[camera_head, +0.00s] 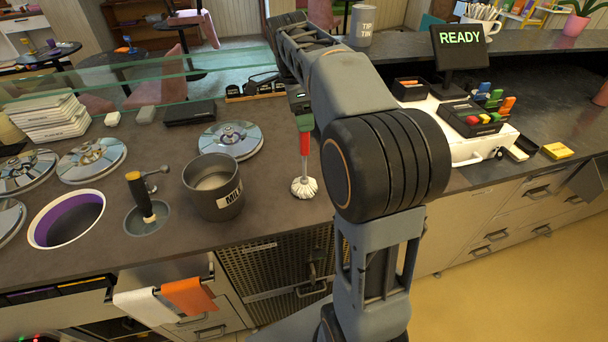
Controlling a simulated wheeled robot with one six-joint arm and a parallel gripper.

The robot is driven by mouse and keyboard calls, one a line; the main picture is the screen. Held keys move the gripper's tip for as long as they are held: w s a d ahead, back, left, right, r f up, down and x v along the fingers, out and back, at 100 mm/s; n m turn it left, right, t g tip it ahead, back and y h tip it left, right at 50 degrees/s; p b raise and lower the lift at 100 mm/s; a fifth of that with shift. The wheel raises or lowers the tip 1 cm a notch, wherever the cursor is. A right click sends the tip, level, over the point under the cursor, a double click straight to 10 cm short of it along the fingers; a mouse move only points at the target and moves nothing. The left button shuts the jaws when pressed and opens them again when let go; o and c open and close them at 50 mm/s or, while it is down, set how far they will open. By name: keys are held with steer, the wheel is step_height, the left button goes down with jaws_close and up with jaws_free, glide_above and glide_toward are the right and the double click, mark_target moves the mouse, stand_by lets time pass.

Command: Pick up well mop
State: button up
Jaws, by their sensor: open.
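The well mop (304,153) stands upright near the counter's front edge, with a red and grey handle and a white stringy head at the bottom. My gripper (300,104) is over the top of the handle, pointing down. It is open. The fingertips are small and partly hidden by my own arm, so I cannot tell whether they touch the handle or sit around it.
A grey MILK pot (214,187) stands left of the mop, with a lidded well (231,140) behind it. An open purple well (67,219) is further left. A READY screen (460,47) and a white register (468,151) are right of my arm.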

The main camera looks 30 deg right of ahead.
steer(key=shift+s+d+f, duration=0.1)
steer(key=shift+d+f, duration=0.05)
steer(key=shift+f, duration=1.1)
steer(key=shift+s+d+f, duration=0.1)
steer(key=shift+d+f, duration=0.05)
steer(key=shift+f, duration=1.1)
steer(key=shift+c, duration=0.4)
jaws_close()
